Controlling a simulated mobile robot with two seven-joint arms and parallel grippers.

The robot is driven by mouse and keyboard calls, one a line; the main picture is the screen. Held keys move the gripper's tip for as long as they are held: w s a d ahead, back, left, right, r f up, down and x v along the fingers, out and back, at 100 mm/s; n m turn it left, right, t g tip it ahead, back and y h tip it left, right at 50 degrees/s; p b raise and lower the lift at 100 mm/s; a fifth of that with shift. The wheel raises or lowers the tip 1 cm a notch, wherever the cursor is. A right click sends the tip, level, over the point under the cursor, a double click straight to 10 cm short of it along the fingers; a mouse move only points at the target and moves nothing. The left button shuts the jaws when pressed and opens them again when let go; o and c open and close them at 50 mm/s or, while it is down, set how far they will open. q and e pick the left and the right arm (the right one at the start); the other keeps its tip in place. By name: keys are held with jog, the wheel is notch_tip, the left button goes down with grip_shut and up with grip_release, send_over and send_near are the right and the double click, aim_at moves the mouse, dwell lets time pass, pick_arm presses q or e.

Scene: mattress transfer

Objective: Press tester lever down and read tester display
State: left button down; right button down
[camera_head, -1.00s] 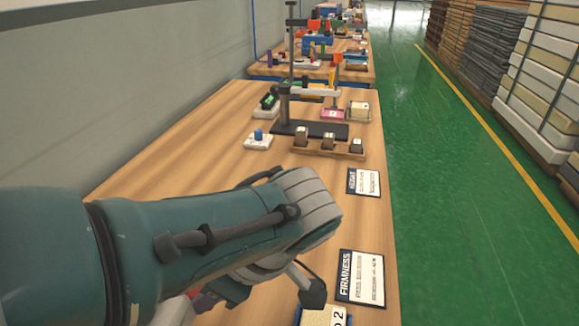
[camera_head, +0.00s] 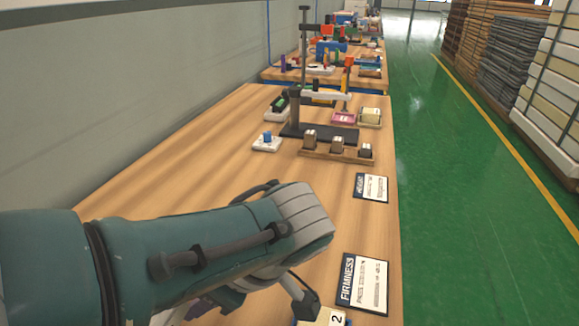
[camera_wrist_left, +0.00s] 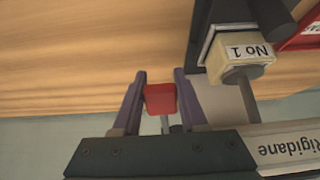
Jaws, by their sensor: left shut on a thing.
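In the left wrist view my left gripper (camera_wrist_left: 160,90) has its two purple fingers shut on a red lever handle (camera_wrist_left: 160,99). The handle sits on a thin grey rod. Part of the tester (camera_wrist_left: 290,146), a pale housing marked "Rigidane", shows beside it at the lower right. A foam block marked "No 1" (camera_wrist_left: 236,57) is next to the dark tester frame. In the head view my left arm covers the lever and most of the gripper. No tester display reading shows in either view. My right gripper is not in view.
A "FIRMNESS" card (camera_head: 362,284) lies near the table's right edge, with a block marked "2" (camera_head: 322,318) at the bottom. Farther along are another card (camera_head: 371,187), a tray of small blocks (camera_head: 337,153) and a dark stand (camera_head: 297,105).

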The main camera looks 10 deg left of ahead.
pick_arm(q)
jog(key=shift+s+a+f, duration=0.1)
jog(key=shift+a+f, duration=0.1)
dwell(0.5)
jog(key=shift+c, duration=2.2)
grip_release()
jog(key=shift+r, duration=0.1)
